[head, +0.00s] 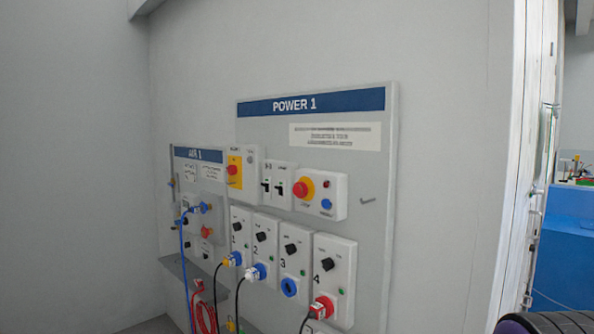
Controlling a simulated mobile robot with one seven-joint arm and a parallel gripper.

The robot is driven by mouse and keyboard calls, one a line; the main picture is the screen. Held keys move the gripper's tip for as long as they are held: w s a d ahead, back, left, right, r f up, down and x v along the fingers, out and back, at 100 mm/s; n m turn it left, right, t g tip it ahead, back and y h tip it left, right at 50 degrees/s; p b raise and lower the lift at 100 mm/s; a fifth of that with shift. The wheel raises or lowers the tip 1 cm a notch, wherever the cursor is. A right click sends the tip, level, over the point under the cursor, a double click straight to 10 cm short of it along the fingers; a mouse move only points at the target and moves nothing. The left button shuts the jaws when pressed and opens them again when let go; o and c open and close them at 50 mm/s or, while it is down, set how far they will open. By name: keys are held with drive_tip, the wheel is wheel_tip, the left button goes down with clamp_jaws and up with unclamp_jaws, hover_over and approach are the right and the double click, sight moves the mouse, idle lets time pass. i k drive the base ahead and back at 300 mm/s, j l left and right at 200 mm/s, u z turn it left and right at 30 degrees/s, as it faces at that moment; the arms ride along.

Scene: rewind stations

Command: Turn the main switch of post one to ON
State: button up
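The POWER 1 board (375,120) hangs on the grey wall in the middle of the head view. At its upper left is a pale box with a yellow plate and a red knob (234,170), which looks like the main switch. Its knob position and small lettering are too small to read. A red round button on a yellow ring (303,188) sits on a separate box to the right, beside a small red lamp and a blue button. My gripper is not in view.
Below are several numbered socket boxes with black knobs (326,265), some with plugged cables. The AIR 1 board (198,154) stands at left, with a blue hose, red coiled hose and grey shelf (178,268). A doorway edge (530,150) is at right.

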sight(231, 170)
drive_tip(key=i+j, duration=0.15)
drive_tip(key=j, duration=0.25)
drive_tip(key=i+j, duration=0.2)
drive_tip(key=j, duration=0.2)
drive_tip(key=i+j, duration=0.15)
drive_tip(key=j, duration=0.25)
drive_tip(key=i+j, duration=0.15)
drive_tip(key=j, duration=0.2)
drive_tip(key=i+j+z, duration=0.1)
drive_tip(key=j, duration=0.3)
drive_tip(key=i+j, duration=0.25)
drive_tip(key=j, duration=0.15)
drive_tip(key=k+l+u, duration=0.1)
drive_tip(key=u, duration=0.25)
drive_tip(key=i+j+z, duration=0.4)
drive_tip(key=j, duration=0.15)
drive_tip(key=k, duration=0.1)
